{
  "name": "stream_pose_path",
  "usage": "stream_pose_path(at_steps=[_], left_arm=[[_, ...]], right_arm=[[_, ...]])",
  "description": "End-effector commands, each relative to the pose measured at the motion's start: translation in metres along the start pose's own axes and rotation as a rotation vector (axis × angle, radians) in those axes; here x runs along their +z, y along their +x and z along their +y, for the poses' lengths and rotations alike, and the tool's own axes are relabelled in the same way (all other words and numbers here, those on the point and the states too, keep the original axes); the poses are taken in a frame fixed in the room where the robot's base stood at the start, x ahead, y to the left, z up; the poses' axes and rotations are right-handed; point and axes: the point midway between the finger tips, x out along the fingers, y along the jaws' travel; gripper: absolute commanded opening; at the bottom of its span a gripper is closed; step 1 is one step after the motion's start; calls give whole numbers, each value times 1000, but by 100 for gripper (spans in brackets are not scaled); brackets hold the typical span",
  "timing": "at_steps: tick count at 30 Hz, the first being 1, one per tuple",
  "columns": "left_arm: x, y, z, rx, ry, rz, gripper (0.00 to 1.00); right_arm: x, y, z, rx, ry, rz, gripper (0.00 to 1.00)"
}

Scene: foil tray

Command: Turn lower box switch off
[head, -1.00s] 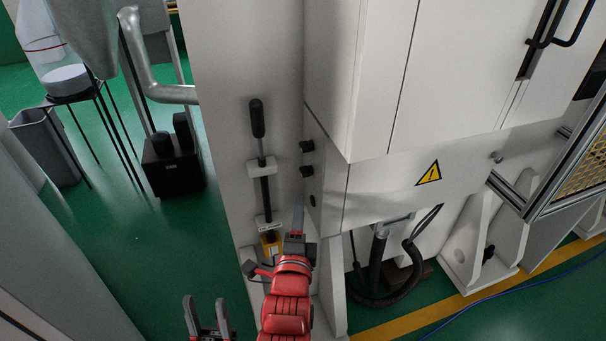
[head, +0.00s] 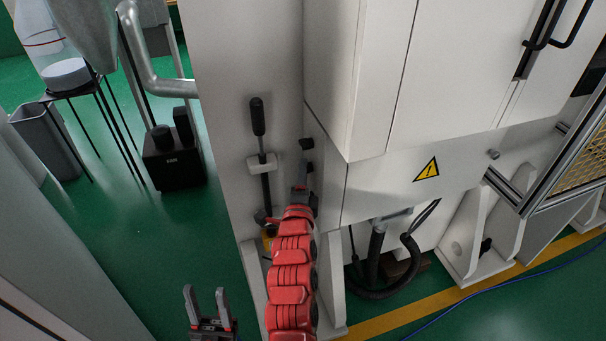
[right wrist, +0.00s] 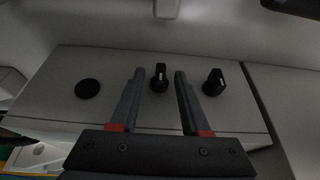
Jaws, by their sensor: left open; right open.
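The upper black box switch (head: 306,144) sits on the side face of the white cabinet. My right gripper (head: 303,174) is at that face just below it, and the arm hides most of the lower area. In the right wrist view the lower box switch (right wrist: 160,78), a black knob with a small light mark, lies between the two open fingertips. I cannot tell whether they touch it. The upper switch (right wrist: 214,82) is outside the right-hand finger, and a flat black disc (right wrist: 88,88) is outside the left-hand one. My left gripper (head: 209,300) is open and empty, low in the head view.
A black-handled lever (head: 258,118) stands upright on the white panel left of my right gripper. The white cabinet (head: 395,190) with a yellow warning sign (head: 426,170) is to the right. Black hoses (head: 378,262) hang below it.

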Motion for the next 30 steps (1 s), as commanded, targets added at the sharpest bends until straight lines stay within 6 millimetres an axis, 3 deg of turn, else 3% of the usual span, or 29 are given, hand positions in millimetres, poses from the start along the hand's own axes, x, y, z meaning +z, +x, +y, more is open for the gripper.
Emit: stream_pose_path(at_steps=[1,9,20,30], left_arm=[[0,0,0,0,0,0,50],[0,0,0,0,0,0,50],[0,-2,0,0,0,0,50],[4,-24,1,0,0,0,50]], right_arm=[[0,0,0,0,0,0,46],[0,0,0,0,0,0,0],[0,0,0,4,-1,0,0],[1,-1,-1,117,-46,-2,0]])
